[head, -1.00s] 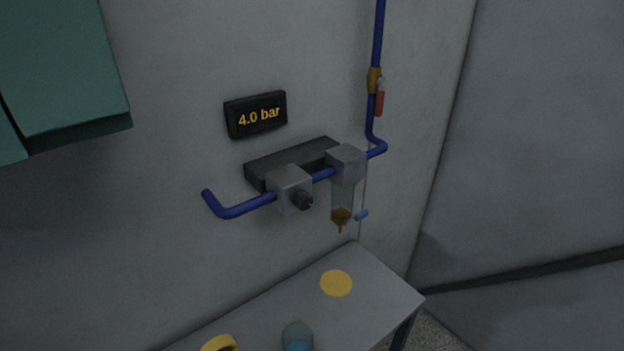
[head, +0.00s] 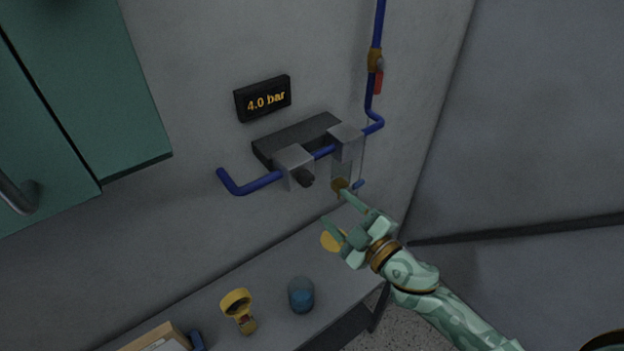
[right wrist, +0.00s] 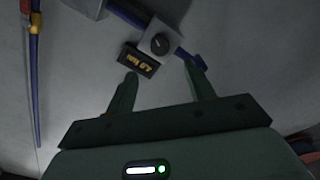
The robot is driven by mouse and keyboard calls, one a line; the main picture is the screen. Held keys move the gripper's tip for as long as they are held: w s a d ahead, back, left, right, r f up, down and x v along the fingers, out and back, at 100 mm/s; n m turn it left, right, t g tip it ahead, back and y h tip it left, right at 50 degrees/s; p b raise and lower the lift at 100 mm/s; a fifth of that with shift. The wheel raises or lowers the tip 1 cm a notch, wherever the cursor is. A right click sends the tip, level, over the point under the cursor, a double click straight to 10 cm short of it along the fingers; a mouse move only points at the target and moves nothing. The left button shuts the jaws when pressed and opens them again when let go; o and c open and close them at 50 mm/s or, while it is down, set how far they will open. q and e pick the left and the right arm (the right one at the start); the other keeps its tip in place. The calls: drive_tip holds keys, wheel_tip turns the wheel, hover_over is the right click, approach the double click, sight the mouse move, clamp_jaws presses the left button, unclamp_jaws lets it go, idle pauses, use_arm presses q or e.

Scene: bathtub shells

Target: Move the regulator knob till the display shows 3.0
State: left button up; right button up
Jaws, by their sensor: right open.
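The display (head: 263,98) on the wall reads 4.0 bar; it also shows upside down in the right wrist view (right wrist: 138,60). The dark regulator knob (head: 306,178) sits on the front of a grey block (head: 294,160) on the blue pipe. In the right wrist view the round knob (right wrist: 159,43) faces me, beyond the fingertips. My right gripper (head: 338,211) is open and empty, below and to the right of the knob, and apart from it. Its two spread fingers show in the right wrist view (right wrist: 163,70). My left gripper is not in view.
A second grey block with a clear bowl (head: 341,172) hangs right of the knob, close to my right gripper. A red-handled valve (head: 378,82) is above. The bench below holds a blue cup (head: 301,295) and a yellow object (head: 237,307). A green cabinet (head: 85,90) is at upper left.

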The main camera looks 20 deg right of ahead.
sight(309, 182)
drive_tip(key=p+x, duration=0.1)
drive_tip(key=x, duration=0.8)
drive_tip(key=shift+w+a+f, duration=0.1)
drive_tip(key=shift+w+a, duration=0.05)
drive_tip(key=shift+w, duration=0.2)
drive_tip(key=shift+c, duration=0.3)
drive_tip(key=c, duration=0.9)
